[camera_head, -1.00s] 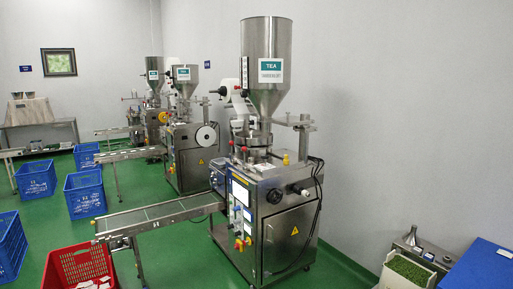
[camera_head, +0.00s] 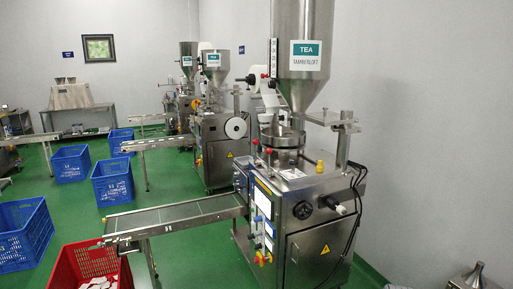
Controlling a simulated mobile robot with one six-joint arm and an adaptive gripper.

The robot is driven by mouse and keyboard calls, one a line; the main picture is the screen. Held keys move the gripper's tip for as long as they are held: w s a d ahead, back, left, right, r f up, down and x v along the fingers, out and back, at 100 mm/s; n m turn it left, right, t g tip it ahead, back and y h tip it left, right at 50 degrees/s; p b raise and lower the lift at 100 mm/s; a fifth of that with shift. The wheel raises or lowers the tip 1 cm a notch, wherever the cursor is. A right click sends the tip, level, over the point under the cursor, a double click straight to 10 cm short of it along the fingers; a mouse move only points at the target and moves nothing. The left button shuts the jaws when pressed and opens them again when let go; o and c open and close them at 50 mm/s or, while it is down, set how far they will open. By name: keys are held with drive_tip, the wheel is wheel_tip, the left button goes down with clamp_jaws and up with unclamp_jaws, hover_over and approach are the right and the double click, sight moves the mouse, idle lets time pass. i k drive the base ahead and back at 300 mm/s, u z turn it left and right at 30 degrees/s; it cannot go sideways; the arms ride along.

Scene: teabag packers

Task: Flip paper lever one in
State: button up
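The nearest teabag packing machine (camera_head: 315,240) stands right of centre, with a steel hopper (camera_head: 303,90) labelled TEA on top. Its front panel carries several small coloured knobs and levers, including blue ones (camera_head: 258,218) and red and yellow ones (camera_head: 262,258). Small red-tipped parts (camera_head: 268,151) sit higher up near the white paper feed (camera_head: 268,93). I cannot tell which of these is paper lever one, or how it is set. My gripper is not in view.
A conveyor (camera_head: 180,217) runs left from the machine. A red crate (camera_head: 72,270) with white packets stands under its end. Several blue crates, one at the left (camera_head: 22,235), stand on the green floor. Two similar machines stand behind (camera_head: 215,150). A steel funnel (camera_head: 470,275) is at lower right.

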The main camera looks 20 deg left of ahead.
sight(255, 142)
drive_tip(key=u, duration=0.35)
drive_tip(key=i, duration=0.95)
drive_tip(key=u, duration=0.5)
drive_tip(key=k, duration=0.9)
drive_tip(key=u, duration=0.1)
drive_tip(key=i, duration=0.75)
